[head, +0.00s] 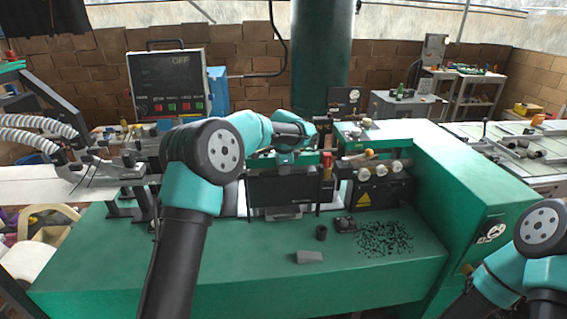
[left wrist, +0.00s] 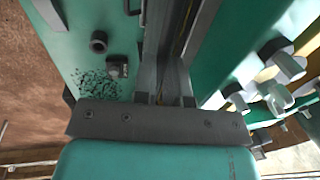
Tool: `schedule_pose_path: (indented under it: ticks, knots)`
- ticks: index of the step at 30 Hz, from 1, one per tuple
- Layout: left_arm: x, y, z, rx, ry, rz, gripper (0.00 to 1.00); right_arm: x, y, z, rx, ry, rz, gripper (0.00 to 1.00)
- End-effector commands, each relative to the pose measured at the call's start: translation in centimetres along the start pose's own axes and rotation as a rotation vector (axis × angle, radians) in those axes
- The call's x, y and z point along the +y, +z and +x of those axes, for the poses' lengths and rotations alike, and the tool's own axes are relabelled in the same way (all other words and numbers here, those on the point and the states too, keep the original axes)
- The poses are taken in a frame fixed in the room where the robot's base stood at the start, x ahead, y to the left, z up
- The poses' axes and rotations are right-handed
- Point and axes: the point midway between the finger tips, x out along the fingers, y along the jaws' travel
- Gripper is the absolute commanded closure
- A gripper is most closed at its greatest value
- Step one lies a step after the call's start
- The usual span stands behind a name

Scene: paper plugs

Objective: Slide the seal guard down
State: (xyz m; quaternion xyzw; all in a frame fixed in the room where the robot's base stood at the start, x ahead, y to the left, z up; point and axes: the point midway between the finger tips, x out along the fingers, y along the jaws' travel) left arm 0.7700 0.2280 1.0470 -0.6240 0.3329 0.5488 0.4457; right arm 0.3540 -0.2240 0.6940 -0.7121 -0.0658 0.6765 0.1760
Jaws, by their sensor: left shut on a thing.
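The seal guard appears to be the dark rectangular panel (head: 283,190) on the front of the green machine, upright in the head view. My left gripper (head: 285,167) is above its top edge, pointing down, and is shut on it. The exact contact is partly hidden by the wrist. In the left wrist view my left gripper's fingers (left wrist: 172,78) lie close together over a narrow dark strip. A light metal piece (head: 283,213) shows below the panel. My right arm shows at the lower right, but its gripper is out of view.
On the green bench (head: 190,270) are a grey block (head: 309,257), a black cylinder (head: 321,232), a small dark fitting (head: 345,224) and scattered dark bits (head: 385,240). Pale knobs (head: 381,170) and a red-yellow upright (head: 327,166) stand right of the panel. The front left bench is clear.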

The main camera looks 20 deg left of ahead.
Motion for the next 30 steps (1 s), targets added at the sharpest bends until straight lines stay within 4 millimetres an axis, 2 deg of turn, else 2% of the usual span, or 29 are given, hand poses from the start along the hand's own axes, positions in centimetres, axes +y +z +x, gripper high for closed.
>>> schedule_pose_path:
  ticks: [7,8,16,25,30]
  knots:
    - [0.0,0.0,0.1,-0.001,-0.001,0.001,1.0,0.0,0.0,0.0,0.0,0.0,0.0,0.57]
    - [0.0,0.0,0.1,-0.001,-0.001,0.001,0.87,0.0,0.0,0.0,0.0,0.0,0.0,0.57]
    - [0.0,0.0,0.1,-0.001,-0.001,0.001,0.62,0.0,0.0,0.0,0.0,0.0,0.0,0.57]
    - [0.0,0.0,-0.1,0.0,-0.001,0.0,0.62,0.0,0.0,0.0,0.0,0.0,0.0,0.57]
    - [0.0,-0.1,-1.4,0.001,-0.002,0.0,0.62,0.0,0.0,0.0,0.0,0.0,0.0,0.57]
